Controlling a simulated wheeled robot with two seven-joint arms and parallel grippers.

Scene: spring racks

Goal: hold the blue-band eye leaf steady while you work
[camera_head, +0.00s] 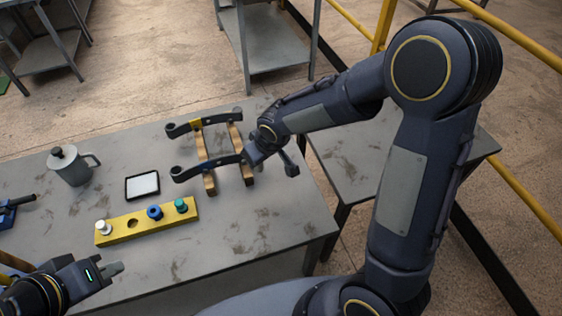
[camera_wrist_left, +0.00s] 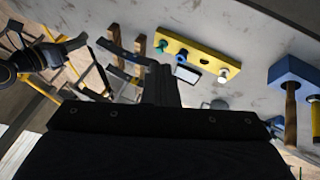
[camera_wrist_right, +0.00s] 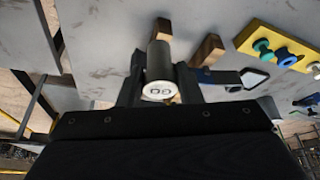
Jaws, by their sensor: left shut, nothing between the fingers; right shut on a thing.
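Two dark leaves with round eyes lie across two wooden rails (camera_head: 209,179). The far leaf (camera_head: 180,130) has a yellow band. The near leaf (camera_head: 205,168) meets my right gripper (camera_head: 254,154) at its right end. In the right wrist view a bluish patch shows on the leaf (camera_wrist_right: 224,90) beside the fingers; the band is not clear in the head view. My right gripper is shut, with a grey cylinder with a pale end (camera_wrist_right: 160,75) between its fingers; I cannot tell its exact grip. My left gripper (camera_head: 115,268) is shut and empty at the lower left.
A yellow board (camera_head: 122,231) with white, blue and green pieces and one open hole lies in front of the rails. A dark-framed tablet (camera_head: 143,185) and grey lidded mug (camera_head: 73,167) stand nearby. A blue holder (camera_wrist_left: 292,70) carries tools. The table's front right is clear.

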